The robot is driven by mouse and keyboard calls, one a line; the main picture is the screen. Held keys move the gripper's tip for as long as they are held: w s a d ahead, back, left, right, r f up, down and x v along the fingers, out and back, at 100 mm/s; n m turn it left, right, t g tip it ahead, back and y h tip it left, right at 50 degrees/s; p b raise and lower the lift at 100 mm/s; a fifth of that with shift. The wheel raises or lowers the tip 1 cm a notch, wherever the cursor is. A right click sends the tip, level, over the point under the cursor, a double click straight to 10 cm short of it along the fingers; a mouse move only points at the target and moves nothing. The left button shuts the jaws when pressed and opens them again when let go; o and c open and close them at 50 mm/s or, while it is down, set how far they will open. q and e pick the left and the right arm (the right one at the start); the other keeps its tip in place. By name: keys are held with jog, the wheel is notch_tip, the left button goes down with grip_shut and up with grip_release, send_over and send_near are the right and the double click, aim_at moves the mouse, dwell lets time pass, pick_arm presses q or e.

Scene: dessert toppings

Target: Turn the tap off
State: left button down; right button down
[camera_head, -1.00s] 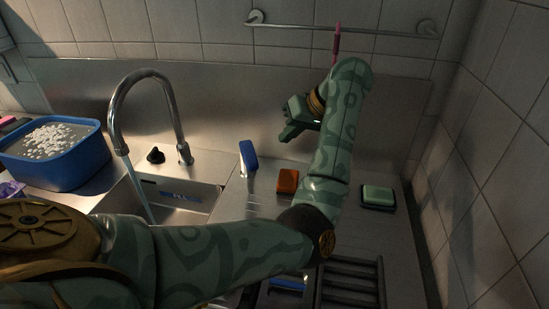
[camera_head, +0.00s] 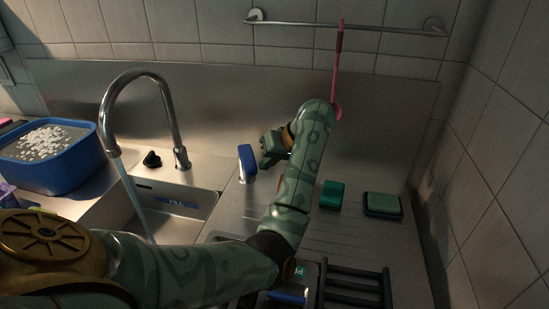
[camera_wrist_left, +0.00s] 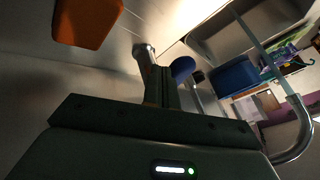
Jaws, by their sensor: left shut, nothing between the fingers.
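The chrome tap (camera_head: 140,78) arches over the sink at the left, and a stream of water (camera_head: 137,205) falls from its spout. A blue paddle-shaped handle (camera_head: 246,158) stands on a short metal base right of the sink; its blue top also shows in the left wrist view (camera_wrist_left: 182,68). My left gripper (camera_head: 266,158) is shut and empty, just right of the blue handle in the head view. I cannot tell whether they touch. In the left wrist view its closed fingers (camera_wrist_left: 163,88) point toward the handle's base. My right gripper is out of view.
A blue tub (camera_head: 50,178) stands left of the sink (camera_head: 178,203). A dark knob (camera_head: 152,160) sits behind the basin. A green block (camera_head: 331,194) and a green soap-like pad (camera_head: 383,204) lie on the drainboard. An orange block (camera_wrist_left: 88,22) lies near my gripper. A dark rack (camera_head: 355,287) is in front.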

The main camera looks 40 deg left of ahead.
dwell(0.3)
pick_arm(q)
jog(key=s+b, duration=0.1)
jog(key=s+a+b, duration=0.1)
jog(key=shift+s, duration=0.4)
